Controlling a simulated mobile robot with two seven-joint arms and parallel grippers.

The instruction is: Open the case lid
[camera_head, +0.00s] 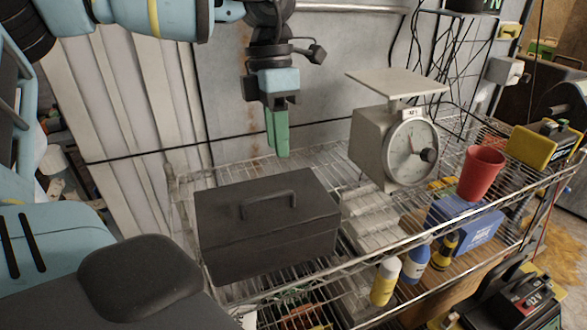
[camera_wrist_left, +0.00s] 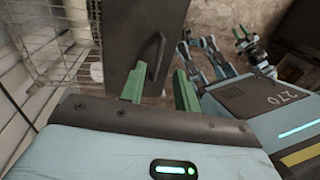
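The case is a dark grey box (camera_head: 268,222) with a closed lid and a bar handle (camera_head: 268,204) on top. It sits on the wire shelf at the left end. In the left wrist view the case (camera_wrist_left: 125,30) and its handle (camera_wrist_left: 156,56) show beyond the fingers. My left gripper (camera_head: 278,150) points down above the back of the case, apart from it. In the left wrist view its two green fingers (camera_wrist_left: 159,90) are spread with nothing between them.
A corrugated wall (camera_head: 140,110) stands close behind. The space above the lid is free.

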